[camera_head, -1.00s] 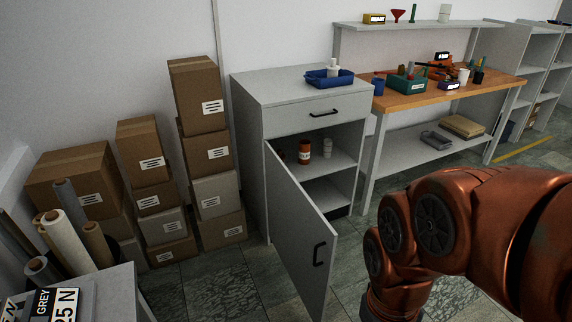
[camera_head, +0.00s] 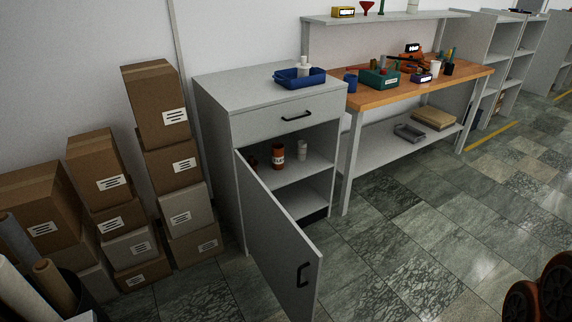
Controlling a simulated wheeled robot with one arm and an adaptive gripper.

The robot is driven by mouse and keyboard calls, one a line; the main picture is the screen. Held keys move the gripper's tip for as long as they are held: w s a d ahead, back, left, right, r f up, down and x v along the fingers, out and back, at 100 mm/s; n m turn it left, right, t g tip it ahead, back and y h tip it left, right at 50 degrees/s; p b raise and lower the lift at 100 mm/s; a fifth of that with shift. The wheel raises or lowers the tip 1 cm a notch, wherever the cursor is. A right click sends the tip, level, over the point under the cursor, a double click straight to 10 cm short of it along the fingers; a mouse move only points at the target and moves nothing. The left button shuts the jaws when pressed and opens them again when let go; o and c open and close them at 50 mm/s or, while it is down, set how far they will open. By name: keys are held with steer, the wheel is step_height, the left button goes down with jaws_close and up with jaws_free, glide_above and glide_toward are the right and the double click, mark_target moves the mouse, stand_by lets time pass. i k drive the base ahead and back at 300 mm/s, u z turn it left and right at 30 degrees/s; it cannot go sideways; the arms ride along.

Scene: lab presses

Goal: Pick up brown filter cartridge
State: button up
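An orange-brown cylinder with a pale label (camera_head: 278,157) stands upright on the upper inner shelf of the grey cabinet (camera_head: 210,130); it may be the brown filter cartridge. A darker reddish item (camera_head: 253,161) is to its left, partly hidden by the open door, and too dim to identify. A small white cylinder (camera_head: 302,151) stands to its right.
The cabinet door (camera_head: 278,240) stands open toward me. Stacked cardboard boxes (camera_head: 155,105) are at the left. A blue tray (camera_head: 300,78) sits on the cabinet. A wooden-topped workbench (camera_head: 395,94) stands to the right.

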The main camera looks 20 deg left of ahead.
mark_target(253, 163)
steer(key=i, duration=3.8)
steer(key=u, duration=4.2)
